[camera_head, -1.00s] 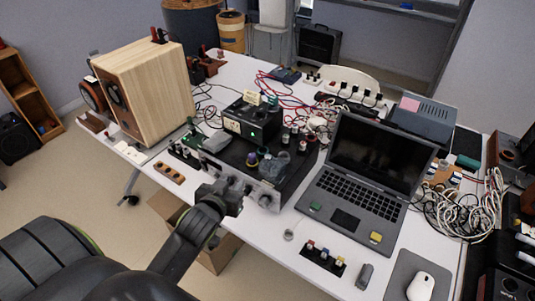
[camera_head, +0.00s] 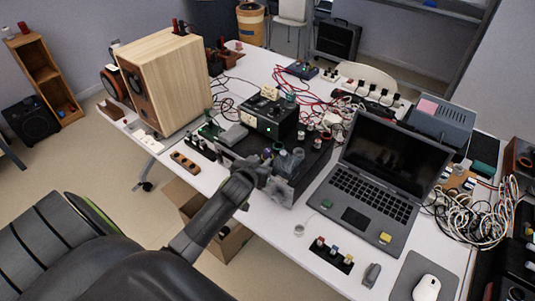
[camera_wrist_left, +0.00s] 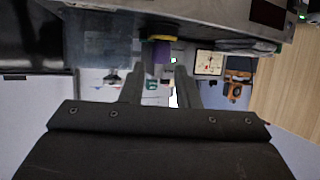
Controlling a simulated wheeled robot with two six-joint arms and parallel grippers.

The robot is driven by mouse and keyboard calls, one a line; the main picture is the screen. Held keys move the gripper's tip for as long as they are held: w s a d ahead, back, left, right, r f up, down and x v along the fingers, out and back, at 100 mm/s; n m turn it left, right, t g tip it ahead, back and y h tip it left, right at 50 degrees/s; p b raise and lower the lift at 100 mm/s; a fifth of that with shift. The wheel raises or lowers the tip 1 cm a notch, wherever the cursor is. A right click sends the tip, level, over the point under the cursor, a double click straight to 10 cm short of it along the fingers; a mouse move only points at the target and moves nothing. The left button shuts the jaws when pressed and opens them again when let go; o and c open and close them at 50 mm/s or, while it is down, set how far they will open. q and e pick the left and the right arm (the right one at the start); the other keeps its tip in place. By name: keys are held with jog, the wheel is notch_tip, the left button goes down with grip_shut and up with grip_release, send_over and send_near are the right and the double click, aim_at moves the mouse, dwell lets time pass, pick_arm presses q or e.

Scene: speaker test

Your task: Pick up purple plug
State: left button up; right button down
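The purple plug (camera_head: 266,154), with a yellow part, stands on the dark equipment unit (camera_head: 230,150) in the middle of the table. In the head view it is small and partly hidden by my gripper. My left gripper (camera_head: 266,169) is right at the unit's front edge, close to the plug. In the left wrist view the plug (camera_wrist_left: 162,51) shows between and just beyond the two fingertips of my left gripper (camera_wrist_left: 160,72). The fingers are apart, with a gap around the plug, and hold nothing. My right gripper is not in view.
A grey translucent object (camera_head: 291,160) stands just right of the plug. An open laptop (camera_head: 375,182) lies to the right, and a wooden speaker (camera_head: 172,80) stands at the left. Red cables (camera_head: 305,92) lie behind.

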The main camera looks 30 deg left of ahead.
aim_at(266, 153)
pick_arm(q)
jog(key=shift+w+a+p, duration=0.2)
jog(key=shift+w+p, duration=0.1)
jog(key=shift+w, duration=0.2)
jog(key=x, duration=0.2)
jog(key=shift+w+a+p, duration=0.15)
jog(key=shift+w+p, duration=0.25)
jog(key=shift+w+a+f, duration=0.1)
jog(key=shift+w+f, duration=0.25)
jog(key=shift+w, duration=0.2)
jog(key=shift+c, duration=0.3)
jog(key=c, duration=0.6)
jog(key=shift+o, duration=0.2)
